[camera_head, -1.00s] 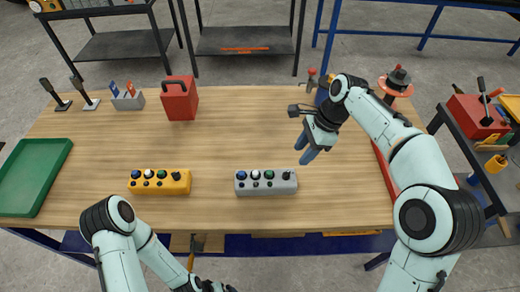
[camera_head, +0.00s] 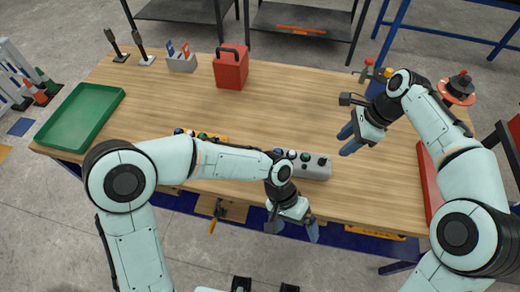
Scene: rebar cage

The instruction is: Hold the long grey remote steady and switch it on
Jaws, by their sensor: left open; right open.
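The long grey remote (camera_head: 316,172) lies on the wooden table near its front edge, with dark, white and green knobs along its top. My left forearm and wrist cover its left end. My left gripper (camera_head: 293,231) is open and empty, in front of the table's front edge and below the remote in the picture, its fingers pointing down. My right gripper (camera_head: 346,140) is open and empty, up and to the right of the remote, apart from it.
A yellow control box (camera_head: 212,137) is mostly hidden behind my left arm. A green tray (camera_head: 80,116) lies at the left, a red box (camera_head: 231,70) and a grey holder (camera_head: 182,63) at the back. A red tray (camera_head: 428,180) lies at the right. The middle of the table (camera_head: 270,115) is clear.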

